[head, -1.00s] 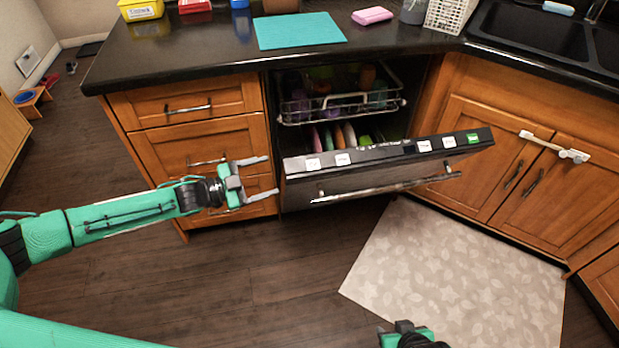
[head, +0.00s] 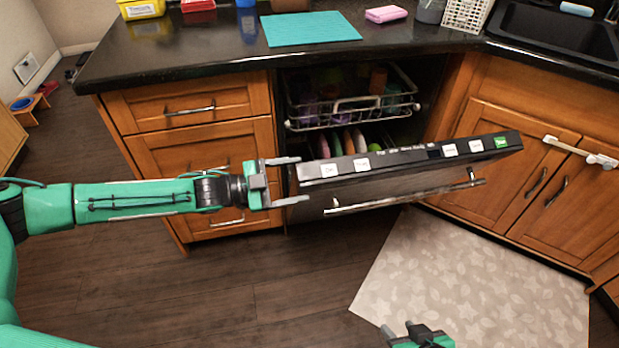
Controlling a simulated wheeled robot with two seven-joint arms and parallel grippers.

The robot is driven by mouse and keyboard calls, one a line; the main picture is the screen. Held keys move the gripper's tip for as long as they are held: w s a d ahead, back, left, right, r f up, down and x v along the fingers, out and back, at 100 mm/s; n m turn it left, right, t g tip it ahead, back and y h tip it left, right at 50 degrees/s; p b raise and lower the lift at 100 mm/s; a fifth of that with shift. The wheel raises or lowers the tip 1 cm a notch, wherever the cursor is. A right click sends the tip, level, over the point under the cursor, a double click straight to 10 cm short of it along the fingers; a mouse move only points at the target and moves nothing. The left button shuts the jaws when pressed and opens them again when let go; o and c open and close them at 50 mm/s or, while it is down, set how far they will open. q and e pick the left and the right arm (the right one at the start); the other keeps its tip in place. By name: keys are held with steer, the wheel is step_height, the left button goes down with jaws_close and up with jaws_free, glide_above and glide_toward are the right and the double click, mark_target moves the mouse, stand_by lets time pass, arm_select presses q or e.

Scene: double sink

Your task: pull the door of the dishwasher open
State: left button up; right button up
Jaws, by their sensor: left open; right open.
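The dishwasher door (head: 390,182) is tilted partly open, with its control strip of white and green labels along the top edge and a silver bar handle (head: 400,196) across its front. Dish racks (head: 350,110) with dishes show behind it. My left gripper (head: 288,180) is open at the door's left end, its fingers pointing right toward the door's left corner, left of the handle. I cannot tell whether a finger touches the door. My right gripper (head: 415,330) is only partly in view at the bottom, low over the mat, away from the door.
Wooden drawers (head: 200,150) stand left of the dishwasher, and sink cabinets with a white latch (head: 580,152) stand to the right. A grey patterned mat (head: 480,280) lies on the floor in front. Dark floor (head: 230,290) is clear below the door.

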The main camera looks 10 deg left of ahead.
mark_target(310, 193)
arm_select(q)
steer(key=shift+x, duration=2)
arm_select(e)
steer(key=shift+w+a+t, duration=0.2)
steer(key=shift+a+t, duration=0.1)
steer(key=shift+a, duration=0.05)
arm_select(q)
steer(key=shift+c, duration=0.4)
